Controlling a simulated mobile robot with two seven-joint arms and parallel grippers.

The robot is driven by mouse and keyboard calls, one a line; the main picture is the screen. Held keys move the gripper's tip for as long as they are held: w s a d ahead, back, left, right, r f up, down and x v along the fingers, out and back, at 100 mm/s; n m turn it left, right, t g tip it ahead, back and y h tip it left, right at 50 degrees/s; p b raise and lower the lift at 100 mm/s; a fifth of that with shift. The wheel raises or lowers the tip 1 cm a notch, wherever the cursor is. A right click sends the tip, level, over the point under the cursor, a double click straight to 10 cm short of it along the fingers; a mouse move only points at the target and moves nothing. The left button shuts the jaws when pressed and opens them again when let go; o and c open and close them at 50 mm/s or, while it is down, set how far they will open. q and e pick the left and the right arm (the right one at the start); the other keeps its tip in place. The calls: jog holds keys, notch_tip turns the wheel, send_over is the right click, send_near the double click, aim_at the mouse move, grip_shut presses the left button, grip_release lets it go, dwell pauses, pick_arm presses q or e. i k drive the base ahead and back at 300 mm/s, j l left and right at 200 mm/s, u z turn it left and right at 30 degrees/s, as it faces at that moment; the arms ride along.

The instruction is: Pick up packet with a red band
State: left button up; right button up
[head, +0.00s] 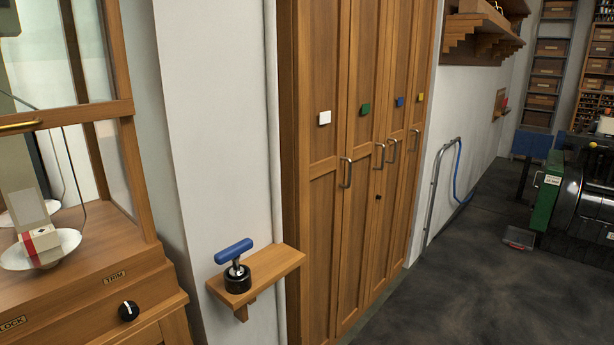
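A small pale packet with a red band (39,240) is in the near white pan (66,243) of a balance in a glass-sided wooden case at the left. A flat pale piece (28,208) rises just above and behind it; I cannot tell if it is part of the same packet. Neither of my grippers is in view.
The case's wooden frame (137,180) and raised front sash rail (60,116) edge the pan. A small wall shelf (285,262) holds a blue-handled tool (234,252). Tall wooden lockers (325,220) stand in the middle. Dark floor (450,290) is open at right, before a green-and-black machine (548,195).

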aim_at(36, 240)
jog(key=u, duration=1.5)
